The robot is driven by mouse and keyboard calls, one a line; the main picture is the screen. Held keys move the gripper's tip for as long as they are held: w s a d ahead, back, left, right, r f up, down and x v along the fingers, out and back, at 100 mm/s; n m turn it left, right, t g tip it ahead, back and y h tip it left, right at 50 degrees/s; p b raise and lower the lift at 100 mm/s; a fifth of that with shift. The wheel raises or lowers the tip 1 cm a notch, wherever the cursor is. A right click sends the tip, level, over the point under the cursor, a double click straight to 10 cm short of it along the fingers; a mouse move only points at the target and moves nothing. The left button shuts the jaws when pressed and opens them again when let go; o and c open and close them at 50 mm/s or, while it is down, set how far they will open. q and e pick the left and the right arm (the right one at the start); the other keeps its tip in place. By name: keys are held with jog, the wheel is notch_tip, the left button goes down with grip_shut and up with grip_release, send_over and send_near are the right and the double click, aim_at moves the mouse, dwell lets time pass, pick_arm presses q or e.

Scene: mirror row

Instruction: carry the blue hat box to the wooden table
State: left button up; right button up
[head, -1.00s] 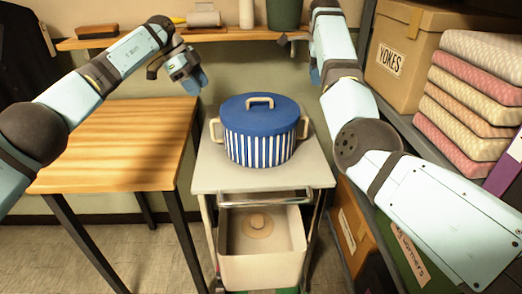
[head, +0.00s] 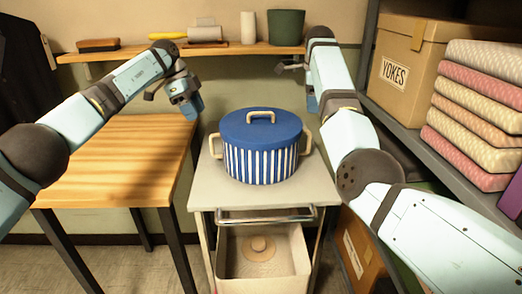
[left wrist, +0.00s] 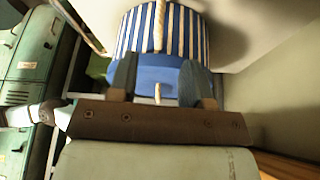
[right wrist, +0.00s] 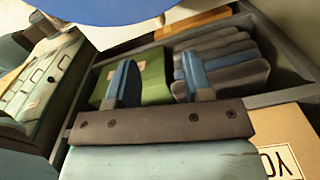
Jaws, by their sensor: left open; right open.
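The blue hat box (head: 260,162) has white stripes, a blue lid with a cream top handle, and a cream handle on each side. It stands upright on a pale cart top (head: 222,192). The wooden table (head: 120,165) is to the left of the cart, and its top is bare. My left gripper (head: 186,98) is open and empty, up and left of the box. In the left wrist view (left wrist: 155,82) the box (left wrist: 180,35) shows beyond its fingers. My right gripper (head: 303,88) is open and empty, up and right of the box; it also shows in the right wrist view (right wrist: 158,80).
A wall shelf (head: 225,50) with a green pot (head: 286,27) and small items runs behind. At right, a grey rack (head: 440,160) holds a YOKES box (head: 412,65) and folded cloths (head: 470,110). The cart's lower bin (head: 235,280) holds a hat.

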pick_arm(q)
jog(key=x, duration=0.9)
jog(key=shift+s+d+f, duration=0.1)
jog(key=shift+f, duration=0.2)
pick_arm(e)
notch_tip(320, 180, down, 10)
jog(key=shift+a+r, duration=0.1)
jog(key=shift+r, duration=0.1)
pick_arm(q)
grip_shut()
pick_arm(e)
grip_shut()
jog(key=shift+r, duration=0.1)
